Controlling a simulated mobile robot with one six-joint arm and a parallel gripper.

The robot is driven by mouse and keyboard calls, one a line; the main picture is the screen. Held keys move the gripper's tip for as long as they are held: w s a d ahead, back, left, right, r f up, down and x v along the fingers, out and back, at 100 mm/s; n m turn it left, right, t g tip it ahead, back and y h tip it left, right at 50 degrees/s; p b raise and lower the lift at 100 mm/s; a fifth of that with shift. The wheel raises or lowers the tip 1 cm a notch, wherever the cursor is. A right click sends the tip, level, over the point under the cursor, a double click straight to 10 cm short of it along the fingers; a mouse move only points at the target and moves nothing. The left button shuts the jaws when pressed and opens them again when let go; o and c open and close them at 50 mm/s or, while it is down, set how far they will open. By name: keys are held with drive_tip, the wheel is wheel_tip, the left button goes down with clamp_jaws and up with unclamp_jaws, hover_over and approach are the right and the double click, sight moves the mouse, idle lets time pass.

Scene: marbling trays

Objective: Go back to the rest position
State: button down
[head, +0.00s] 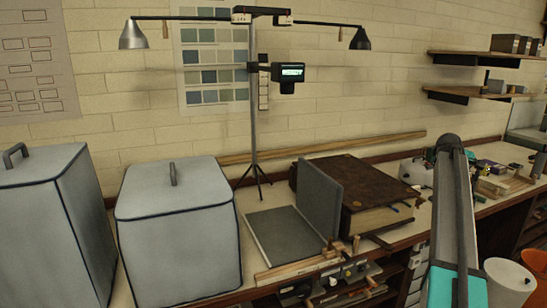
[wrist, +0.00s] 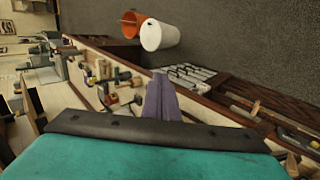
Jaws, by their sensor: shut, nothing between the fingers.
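My gripper (wrist: 159,78) shows in the wrist view as narrow purple-grey fingers closed together, with nothing between them. Beyond the fingertips lies a workbench (wrist: 92,45) with small tools, with the floor past its edge. In the head view my arm rises at the right in front of the bench; the gripper's fingers cannot be made out there. No task object is held.
Two grey covered boxes (head: 180,245) stand at the left of the bench. A lamp stand (head: 252,110) and a large brown block (head: 355,185) are near the middle. A white bin (head: 508,283) and an orange bin (head: 537,262) stand at the lower right.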

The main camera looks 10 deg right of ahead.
drive_tip(key=s+a+f+y, duration=0.1)
drive_tip(key=a+f, duration=0.8)
drive_tip(key=f, duration=0.3)
drive_tip(key=s+a+f+g+y, duration=0.1)
drive_tip(key=a+f+y, duration=0.1)
drive_tip(key=a+f, duration=0.9)
drive_tip(key=s+a+f+y, duration=0.1)
drive_tip(key=a+f, duration=0.6)
drive_tip(key=f, duration=0.7)
drive_tip(key=s+a+f+g+y, duration=0.1)
drive_tip(key=s+a+f, duration=0.5)
drive_tip(key=a+f, duration=0.25)
drive_tip(key=s+a+f+g+y, duration=0.1)
drive_tip(key=s+a+f, duration=0.5)
drive_tip(key=a+f, duration=0.25)
drive_tip(key=s+a+f+m+g, duration=0.1)
drive_tip(key=s+a+f, duration=0.2)
drive_tip(key=s+a, duration=0.3)
drive_tip(key=s+a+f+m+g+y, duration=0.1)
drive_tip(key=s+a+f, duration=0.3)
drive_tip(key=s, duration=1.2)
drive_tip(key=s+a+f+g+y, duration=0.1)
drive_tip(key=s+a+f+g, duration=0.2)
drive_tip(key=s+a, duration=0.7)
drive_tip(key=shift+s+f+m, duration=0.4)
drive_tip(key=shift+s+f, duration=0.35)
drive_tip(key=shift+s, duration=0.1)
